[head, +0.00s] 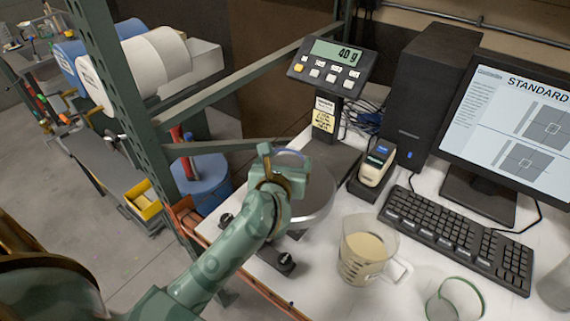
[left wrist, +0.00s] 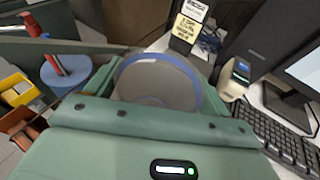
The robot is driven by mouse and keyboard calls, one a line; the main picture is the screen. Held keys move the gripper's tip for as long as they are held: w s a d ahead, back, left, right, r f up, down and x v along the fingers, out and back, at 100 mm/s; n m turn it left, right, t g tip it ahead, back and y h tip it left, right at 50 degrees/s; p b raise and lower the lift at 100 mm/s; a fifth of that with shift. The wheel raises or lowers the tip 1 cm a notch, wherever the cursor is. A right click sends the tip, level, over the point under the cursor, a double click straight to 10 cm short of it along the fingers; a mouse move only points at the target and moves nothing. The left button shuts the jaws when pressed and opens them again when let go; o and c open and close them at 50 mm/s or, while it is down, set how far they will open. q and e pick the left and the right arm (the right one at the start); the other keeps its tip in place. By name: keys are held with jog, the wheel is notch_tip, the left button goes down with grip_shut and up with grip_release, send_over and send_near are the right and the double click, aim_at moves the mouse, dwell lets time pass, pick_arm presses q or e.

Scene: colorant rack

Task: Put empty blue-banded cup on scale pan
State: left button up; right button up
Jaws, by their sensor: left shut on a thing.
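The blue-banded cup shows mostly as a clear rim with a blue edge (head: 291,155) in the head view, largely hidden by my left gripper (head: 278,167). In the left wrist view the cup's blue band (left wrist: 197,84) rings a grey interior that looks empty, between the jaws. My left gripper is shut on the cup, over the round scale pan (head: 320,196). The scale display (head: 337,53) reads 40 g. The cup's base is hidden, so I cannot tell from the outline whether it touches the pan. My right gripper is not in view.
A beaker of beige material (head: 366,247) stands in front right of the scale, with a green-rimmed clear cup (head: 455,299) nearer the front. A handheld device (head: 376,164), keyboard (head: 460,236) and monitor (head: 520,120) sit right. A green rack post (head: 125,110) rises left.

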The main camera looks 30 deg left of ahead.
pick_arm(q)
jog(key=shift+f, duration=0.15)
jog(key=o, duration=0.9)
jog(key=shift+s+d+r, duration=0.1)
jog(key=shift+s+r, duration=0.15)
jog(key=shift+r, duration=0.05)
jog(key=v, duration=1.1)
jog(key=shift+s, duration=0.25)
